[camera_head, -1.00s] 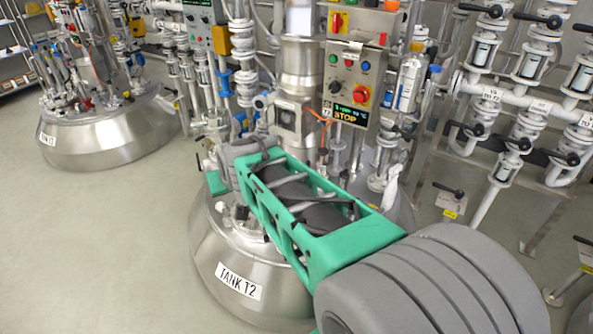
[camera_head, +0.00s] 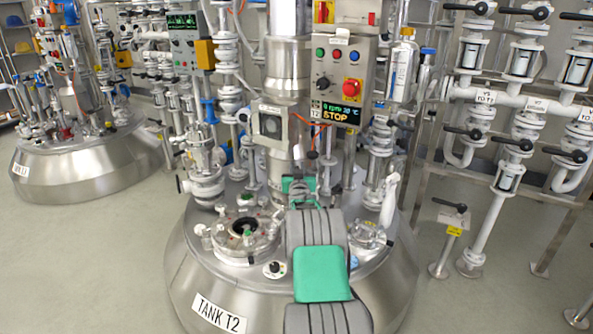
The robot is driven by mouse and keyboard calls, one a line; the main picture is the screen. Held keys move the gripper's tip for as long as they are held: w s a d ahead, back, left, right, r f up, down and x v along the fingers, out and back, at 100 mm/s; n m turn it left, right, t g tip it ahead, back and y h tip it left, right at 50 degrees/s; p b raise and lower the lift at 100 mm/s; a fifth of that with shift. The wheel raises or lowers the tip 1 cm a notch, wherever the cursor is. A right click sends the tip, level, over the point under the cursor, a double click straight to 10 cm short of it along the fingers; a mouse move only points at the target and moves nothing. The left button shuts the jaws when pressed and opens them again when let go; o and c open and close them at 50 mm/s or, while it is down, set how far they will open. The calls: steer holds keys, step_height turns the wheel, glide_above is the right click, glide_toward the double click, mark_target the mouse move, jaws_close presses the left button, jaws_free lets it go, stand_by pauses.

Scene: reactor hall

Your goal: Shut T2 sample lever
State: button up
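Tank T2 (camera_head: 218,312), a steel vessel with a black-on-white label, stands in the middle of the head view. My arm, with grey segments and green links, reaches over its lid from the front. I cannot make out for certain which part is the T2 sample lever. A small black knob on a white round base (camera_head: 273,268) sits on the front of the lid. A black-handled lever (camera_head: 452,206) with a yellow tag is on a separate stand right of the tank.
A control box (camera_head: 340,88) with a red button and a display reading STOP is above the tank. An open round port (camera_head: 243,228) is on the lid's left. A valve rack (camera_head: 505,130) with black handles stands at right, tank T1 (camera_head: 70,178) at left. Grey floor is clear between.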

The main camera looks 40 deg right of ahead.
steer(key=shift+w+d, duration=0.2)
steer(key=shift+w, duration=0.1)
jaws_close()
stand_by(1.3)
